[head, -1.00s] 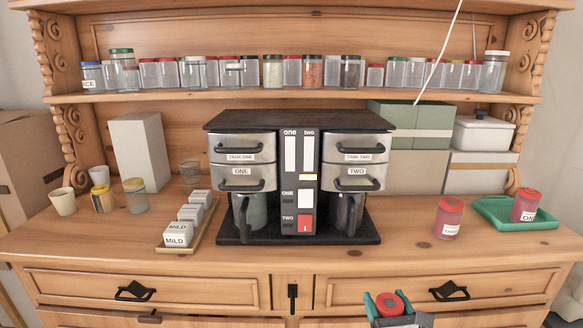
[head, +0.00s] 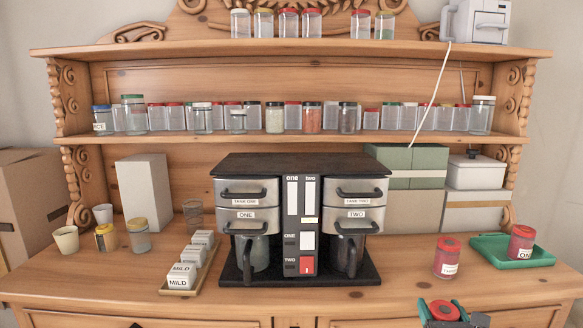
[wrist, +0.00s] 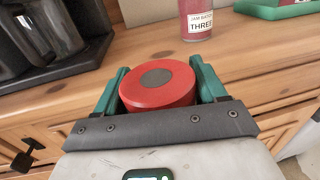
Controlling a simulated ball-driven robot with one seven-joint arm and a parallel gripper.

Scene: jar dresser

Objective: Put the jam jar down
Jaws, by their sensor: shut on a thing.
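My gripper (head: 446,311) is at the bottom of the head view, in front of the dresser's front edge. Its green fingers are shut on a jar with a red lid (wrist: 158,83), seen from above in the wrist view. The lid has a grey disc in its middle. The jar's body and label are hidden below the lid. A red jar labelled THREE (head: 448,258) stands upright on the dresser top (head: 400,270), beyond my gripper. It also shows in the wrist view (wrist: 197,20). Another red-lidded jar (head: 521,242) stands on a green tray (head: 490,240) at the right.
A two-sided coffee machine (head: 300,215) stands mid-dresser on a black base. A tray of MILD boxes (head: 190,268) and several cups and jars are to its left. Jars line the shelf (head: 300,142) above. The dresser top between machine and jar THREE is clear.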

